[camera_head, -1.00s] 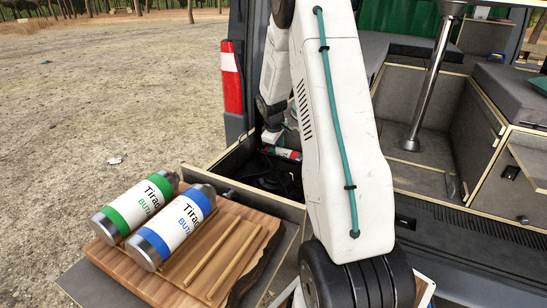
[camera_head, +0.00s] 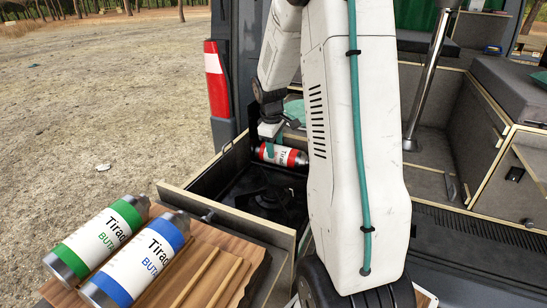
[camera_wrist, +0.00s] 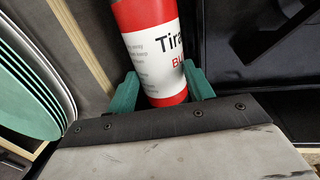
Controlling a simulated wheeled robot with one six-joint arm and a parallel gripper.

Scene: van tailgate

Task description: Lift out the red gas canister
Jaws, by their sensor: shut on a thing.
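The red gas canister (camera_head: 281,155) has red bands, a white label and metal ends. It lies about level at the far end of the open drawer (camera_head: 235,218), above the drawer's dark floor. My gripper (camera_head: 272,136) comes down on it from above and is shut on it. In the wrist view the canister (camera_wrist: 152,50) sits between the two green fingers of my gripper (camera_wrist: 162,90). Its far end runs out of the top of that view. My arm hides part of the drawer's right side in the head view.
A black stove (camera_head: 268,198) lies in the drawer near the canister. A green-banded canister (camera_head: 98,238) and a blue-banded canister (camera_head: 138,262) lie on a wooden board (camera_head: 225,250) in front. Green plates (camera_wrist: 28,85) stand at the left in the wrist view. The van's tail light (camera_head: 217,80) is close to my arm.

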